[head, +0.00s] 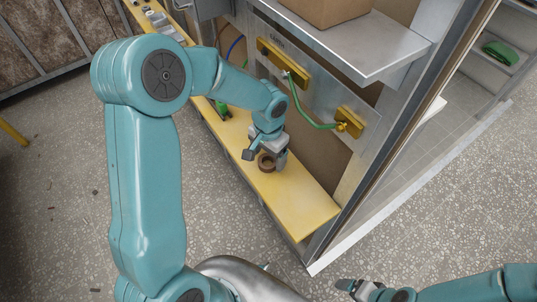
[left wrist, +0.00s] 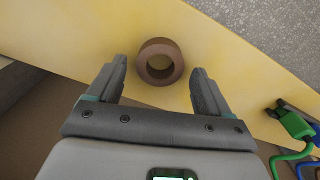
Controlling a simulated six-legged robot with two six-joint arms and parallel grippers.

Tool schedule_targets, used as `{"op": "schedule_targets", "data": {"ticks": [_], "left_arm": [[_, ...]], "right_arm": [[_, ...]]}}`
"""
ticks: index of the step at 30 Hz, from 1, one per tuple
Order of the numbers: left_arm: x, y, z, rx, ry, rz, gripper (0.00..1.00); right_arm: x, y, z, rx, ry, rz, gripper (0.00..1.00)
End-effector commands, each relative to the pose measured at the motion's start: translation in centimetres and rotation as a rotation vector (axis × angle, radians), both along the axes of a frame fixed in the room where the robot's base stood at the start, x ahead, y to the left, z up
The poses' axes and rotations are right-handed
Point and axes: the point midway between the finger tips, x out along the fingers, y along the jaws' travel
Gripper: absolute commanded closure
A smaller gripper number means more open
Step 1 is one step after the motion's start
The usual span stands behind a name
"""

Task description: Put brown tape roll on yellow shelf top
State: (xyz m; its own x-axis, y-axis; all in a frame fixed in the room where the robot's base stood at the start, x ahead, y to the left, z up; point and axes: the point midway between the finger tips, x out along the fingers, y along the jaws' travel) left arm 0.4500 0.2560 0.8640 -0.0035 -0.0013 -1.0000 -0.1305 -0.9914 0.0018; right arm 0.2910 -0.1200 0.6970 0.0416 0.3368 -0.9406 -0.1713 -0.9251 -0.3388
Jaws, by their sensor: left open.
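The brown tape roll (head: 266,162) lies flat on the yellow shelf top (head: 300,205), toward the shelf's near end. In the left wrist view the tape roll (left wrist: 160,62) sits between and just beyond the two fingertips, with a gap on each side. My left gripper (head: 265,157) is open and empty, right above the roll; it also shows in the left wrist view (left wrist: 160,75). My right gripper (head: 348,285) is at the bottom of the head view, far from the roll; whether its jaws are open is unclear.
A metal shelf with a cardboard box (head: 322,8) juts out above. The shelf's near end is clear.

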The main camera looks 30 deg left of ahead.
Motion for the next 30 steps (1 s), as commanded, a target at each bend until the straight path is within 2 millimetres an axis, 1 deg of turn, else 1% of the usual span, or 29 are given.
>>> {"op": "schedule_targets", "data": {"ticks": [1, 9, 12, 15, 20, 30], "left_arm": [[0.1, 0.0, 1.0, 0.001, -0.007, 0.001, 0.20], [0.2, 0.0, 7.4, 0.000, -0.008, 0.001, 0.20], [0.1, 0.0, 9.2, -0.001, -0.007, -0.001, 0.20], [0.1, 0.0, 10.5, -0.001, -0.005, 0.000, 0.20], [0.0, 0.0, 11.4, 0.000, -0.002, 0.000, 0.20], [0.0, 0.0, 11.4, 0.000, -0.002, 0.000, 0.20]], "right_arm": [[0.0, 0.0, 0.0, 0.000, 0.000, 0.000, 0.13], [0.0, 0.0, 0.1, 0.000, 0.001, 0.000, 0.13], [0.0, 0.0, 0.1, 0.000, 0.001, 0.000, 0.13], [0.0, 0.0, 0.2, 0.000, 0.001, 0.000, 0.13], [0.0, 0.0, 0.2, 0.000, 0.001, 0.000, 0.13], [0.0, 0.0, 0.2, 0.000, 0.001, 0.000, 0.13]]}}
